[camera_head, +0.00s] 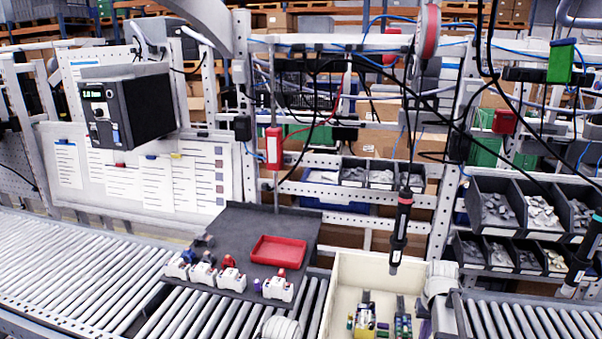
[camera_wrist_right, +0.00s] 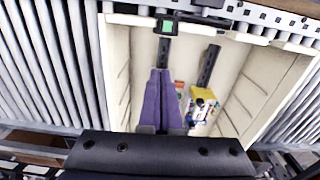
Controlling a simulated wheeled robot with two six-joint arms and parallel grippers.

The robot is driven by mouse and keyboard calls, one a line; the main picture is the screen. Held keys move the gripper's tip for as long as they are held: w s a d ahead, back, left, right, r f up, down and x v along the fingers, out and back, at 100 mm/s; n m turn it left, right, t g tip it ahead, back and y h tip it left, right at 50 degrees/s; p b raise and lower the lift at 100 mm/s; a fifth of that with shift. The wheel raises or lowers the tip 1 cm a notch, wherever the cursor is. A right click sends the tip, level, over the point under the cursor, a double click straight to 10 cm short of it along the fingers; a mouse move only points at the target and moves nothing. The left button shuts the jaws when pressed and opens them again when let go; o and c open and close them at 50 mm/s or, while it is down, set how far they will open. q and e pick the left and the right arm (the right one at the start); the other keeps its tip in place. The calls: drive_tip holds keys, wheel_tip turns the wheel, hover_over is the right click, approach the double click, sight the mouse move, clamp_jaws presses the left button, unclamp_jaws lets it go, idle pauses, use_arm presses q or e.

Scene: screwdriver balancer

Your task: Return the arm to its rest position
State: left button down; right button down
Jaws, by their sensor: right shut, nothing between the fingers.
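My right gripper (camera_wrist_right: 162,100) shows in the right wrist view with its two purple fingers together and nothing between them. It is above the inside of a cream box (camera_wrist_right: 118,75). In the head view, a purple piece at the box's right edge appears to be part of this gripper; the rest is unclear. The cream box (camera_head: 350,270) stands at the front centre. A black and red screwdriver (camera_head: 400,230) hangs upright on its cable over the box's back right, apart from any gripper. My left gripper is not in view.
A dark board (camera_head: 245,225) left of the box carries a red tray (camera_head: 278,251) and several small white fixtures (camera_head: 230,278). Small coloured parts (camera_head: 364,318) lie in the box. Roller conveyors (camera_head: 80,265) run on both sides. Another screwdriver (camera_head: 584,255) hangs at far right by parts bins (camera_head: 495,208).

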drive_tip(key=s+a+f+n+b, duration=0.2)
drive_tip(key=s+a, duration=0.3)
drive_tip(key=a, duration=0.4)
drive_tip(key=s+a+f+n+b, duration=0.2)
drive_tip(key=s+a+f+b, duration=0.2)
drive_tip(key=a, duration=0.5)
drive_tip(key=s+a+f+n+h+b, duration=0.1)
drive_tip(key=s+a+f+n+b, duration=0.1)
drive_tip(key=s+a, duration=0.5)
drive_tip(key=a+f+b, duration=0.1)
drive_tip(key=a, duration=0.2)
drive_tip(key=shift+f, duration=0.2)
drive_tip(key=shift+a, duration=0.1)
